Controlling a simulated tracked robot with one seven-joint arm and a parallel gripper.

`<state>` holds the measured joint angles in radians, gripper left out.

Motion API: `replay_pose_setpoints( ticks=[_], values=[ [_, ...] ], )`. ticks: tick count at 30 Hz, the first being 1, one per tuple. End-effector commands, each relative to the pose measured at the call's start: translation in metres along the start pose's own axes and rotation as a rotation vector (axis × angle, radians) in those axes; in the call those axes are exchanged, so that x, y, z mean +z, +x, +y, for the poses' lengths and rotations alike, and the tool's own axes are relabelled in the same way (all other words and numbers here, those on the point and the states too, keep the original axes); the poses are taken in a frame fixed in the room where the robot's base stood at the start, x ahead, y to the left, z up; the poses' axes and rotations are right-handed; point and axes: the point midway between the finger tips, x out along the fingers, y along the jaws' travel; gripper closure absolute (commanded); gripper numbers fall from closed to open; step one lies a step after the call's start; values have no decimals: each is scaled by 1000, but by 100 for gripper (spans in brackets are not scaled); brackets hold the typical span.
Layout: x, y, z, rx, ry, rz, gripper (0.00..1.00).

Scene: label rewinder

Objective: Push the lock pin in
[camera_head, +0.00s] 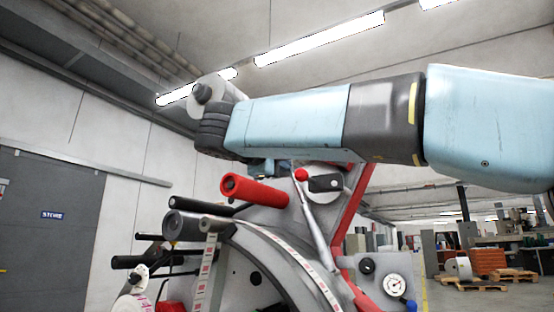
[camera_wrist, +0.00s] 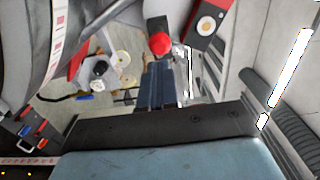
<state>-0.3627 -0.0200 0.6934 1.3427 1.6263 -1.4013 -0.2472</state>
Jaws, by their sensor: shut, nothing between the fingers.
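The label rewinder (camera_head: 262,241) stands at the lower middle of the head view. A lever with a red ball knob (camera_head: 301,174) rises on its front, beside a round grey plate with a black fitting (camera_head: 325,184). A red roller (camera_head: 254,190) sticks out to the left. In the wrist view a red ball (camera_wrist: 160,43) shows just beyond the tips of my gripper (camera_wrist: 159,68). My gripper is shut and holds nothing. In the head view it is mostly hidden under my arm. I cannot tell which part is the lock pin, or whether the fingers touch the ball.
Black rollers (camera_head: 150,260) stick out on the machine's left. A gauge (camera_head: 394,285) sits at its lower right. A label strip (camera_head: 305,262) runs over the curved guard. Pallets (camera_head: 475,284) stand far to the right, with open floor before them.

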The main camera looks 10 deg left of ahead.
Motion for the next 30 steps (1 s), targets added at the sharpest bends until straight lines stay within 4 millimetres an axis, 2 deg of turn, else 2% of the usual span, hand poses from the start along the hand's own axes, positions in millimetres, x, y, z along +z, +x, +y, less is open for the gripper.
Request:
replay_pose_setpoints(
  ticks=[3, 10, 15, 26, 30],
  values=[
    [0, 21, 0, 0, 0, 2, 100],
    [0, 48, 0, 1, 0, 2, 100],
    [0, 56, 0, 0, 0, 0, 100],
    [0, 57, 0, 0, 0, 0, 100],
    [0, 71, 1, 2, -1, 2, 100]
  ],
)
